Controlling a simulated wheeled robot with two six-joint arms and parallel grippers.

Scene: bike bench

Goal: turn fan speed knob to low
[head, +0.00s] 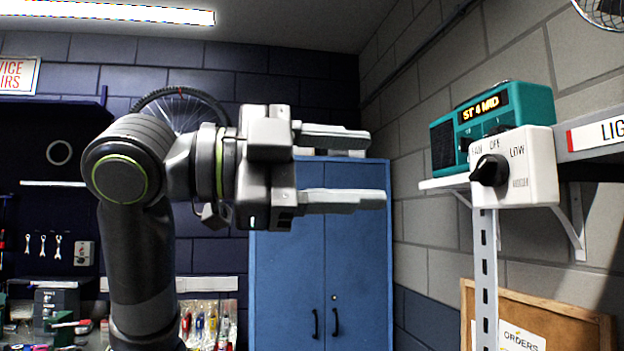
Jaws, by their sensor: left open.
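The fan speed knob (489,171) is a black dial on a white control box (534,182) at the right of the head view. The box carries printed labels, including FAN, OFF and LOW, and a smaller word at lower right that is hard to read. The knob's grip points left, away from LOW. My left gripper (378,168) is open and empty. Its two grey fingers point right toward the knob, one above the other, with a clear gap between them and the box. My right gripper is not in view.
A teal radio (492,122) stands on a wall shelf (444,183) behind the box. A slotted metal upright (485,280) runs below the box. A framed board (560,325) is at lower right. A blue cabinet (322,260) stands behind my left gripper.

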